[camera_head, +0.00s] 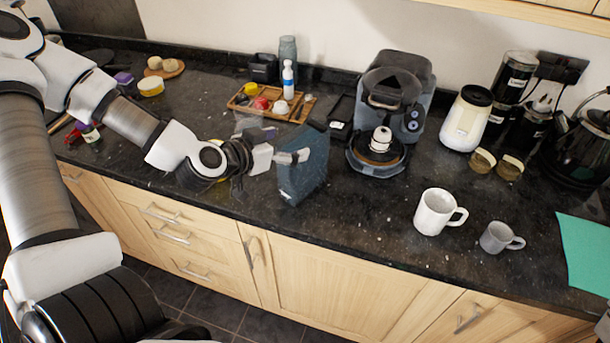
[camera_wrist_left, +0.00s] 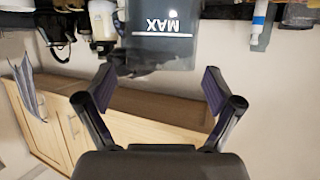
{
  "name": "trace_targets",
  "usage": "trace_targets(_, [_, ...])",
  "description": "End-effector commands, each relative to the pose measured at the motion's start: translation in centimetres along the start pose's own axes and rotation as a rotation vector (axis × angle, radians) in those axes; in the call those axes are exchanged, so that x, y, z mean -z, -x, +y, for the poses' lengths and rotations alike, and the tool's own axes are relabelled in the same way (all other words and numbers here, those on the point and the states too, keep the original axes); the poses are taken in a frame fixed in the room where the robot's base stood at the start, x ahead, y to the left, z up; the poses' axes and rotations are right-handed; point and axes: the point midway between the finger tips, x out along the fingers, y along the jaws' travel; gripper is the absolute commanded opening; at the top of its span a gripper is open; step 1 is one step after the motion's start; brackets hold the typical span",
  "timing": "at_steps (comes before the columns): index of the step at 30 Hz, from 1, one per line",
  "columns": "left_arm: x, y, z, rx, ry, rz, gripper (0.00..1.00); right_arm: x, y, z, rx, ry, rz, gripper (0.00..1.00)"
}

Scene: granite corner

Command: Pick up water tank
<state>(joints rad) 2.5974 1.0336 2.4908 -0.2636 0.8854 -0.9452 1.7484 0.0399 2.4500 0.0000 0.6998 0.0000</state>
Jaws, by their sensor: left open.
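The water tank (camera_head: 303,175) is a dark blue-grey box standing upright on the black counter near its front edge, left of the coffee machine (camera_head: 388,112). In the left wrist view the tank (camera_wrist_left: 160,42) is upside down, with a white MAX line. My left gripper (camera_head: 277,157) is open and empty at the tank's left side. One finger overlaps the tank in the head view. In the left wrist view the tank lies ahead, centred between the open fingers (camera_wrist_left: 160,90). I cannot tell whether a finger touches it.
A wooden tray (camera_head: 288,116) with small items and a white bottle (camera_head: 288,80) stands behind the tank. A white mug (camera_head: 437,212) and a grey cup (camera_head: 498,238) stand at the right front. Counter between tank and mug is clear.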

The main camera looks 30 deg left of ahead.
Motion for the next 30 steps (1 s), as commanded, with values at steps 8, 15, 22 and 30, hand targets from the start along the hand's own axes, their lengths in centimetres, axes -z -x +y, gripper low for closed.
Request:
trace_targets(8, [0.0, -1.5, 0.1, 0.001, -0.006, -0.004, 0.92, 0.1, -1.8, 0.0, 0.000, 0.000, 0.002, 0.40])
trace_targets(15, [0.3, -4.9, 0.1, 0.001, -0.004, -0.005, 0.92, 0.1, -2.1, 0.0, 0.000, 0.000, 0.002, 0.40])
trace_targets(22, [0.4, -5.6, 0.2, -0.001, 0.004, -0.003, 0.92, 0.1, -2.1, 0.0, 0.000, 0.000, 0.002, 0.40])
trace_targets(30, [0.4, -5.6, 0.2, -0.001, 0.004, -0.003, 0.21, 0.1, -2.1, 0.0, 0.000, 0.000, 0.002, 0.40])
